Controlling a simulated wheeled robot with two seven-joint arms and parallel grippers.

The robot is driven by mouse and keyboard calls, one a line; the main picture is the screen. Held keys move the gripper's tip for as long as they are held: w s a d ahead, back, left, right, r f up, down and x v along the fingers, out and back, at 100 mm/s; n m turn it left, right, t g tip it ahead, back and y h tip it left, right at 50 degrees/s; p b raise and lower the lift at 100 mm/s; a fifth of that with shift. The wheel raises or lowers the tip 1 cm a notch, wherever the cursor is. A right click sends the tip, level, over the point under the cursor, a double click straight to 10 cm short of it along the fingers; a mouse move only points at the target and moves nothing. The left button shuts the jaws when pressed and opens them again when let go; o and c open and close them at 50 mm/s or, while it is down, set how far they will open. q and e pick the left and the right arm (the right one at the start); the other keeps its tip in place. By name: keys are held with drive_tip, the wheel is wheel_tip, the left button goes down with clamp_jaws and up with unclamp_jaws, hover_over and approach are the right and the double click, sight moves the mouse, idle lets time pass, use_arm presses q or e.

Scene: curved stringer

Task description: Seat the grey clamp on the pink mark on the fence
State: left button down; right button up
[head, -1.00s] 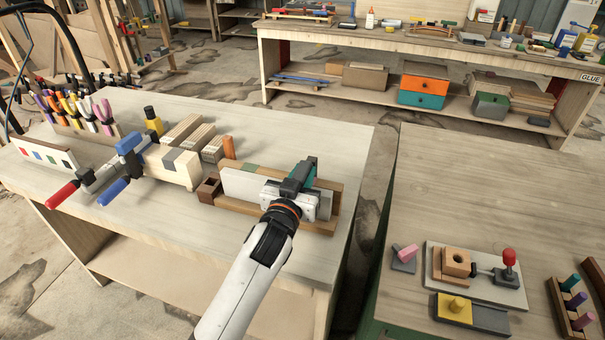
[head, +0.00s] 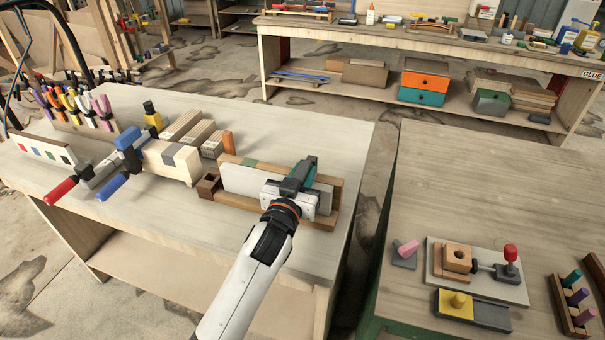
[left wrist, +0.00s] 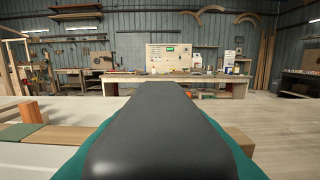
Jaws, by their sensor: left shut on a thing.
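The fence (head: 240,181), a pale board with wood edging, stands at the front right of the left bench. A green mark (head: 249,162) shows on its top edge. My left gripper (head: 299,181) is over the right part of the fence, shut on a dark grey piece with teal edges, which I take as the grey clamp (head: 302,170). The clamp also fills the middle of the left wrist view (left wrist: 160,130). I cannot tell whether it touches the fence. No pink mark shows on the fence; the gripper and clamp hide part of it. My right gripper is not in view.
A blue bar clamp (head: 128,143) with red and blue handles and several wood blocks (head: 178,160) stand left of the fence. A gap separates this bench from the right bench (head: 470,190), which holds a toggle-clamp fixture (head: 480,270). The bench's front strip is clear.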

use_arm(q)
drive_tip(key=c, duration=1.1)
unclamp_jaws()
drive_tip(key=shift+r, duration=0.1)
drive_tip(key=shift+s+f, duration=0.1)
drive_tip(key=shift+f, duration=0.1)
drive_tip(key=b+v, duration=0.2)
drive_tip(key=v, duration=1)
drive_tip(key=shift+r, duration=0.2)
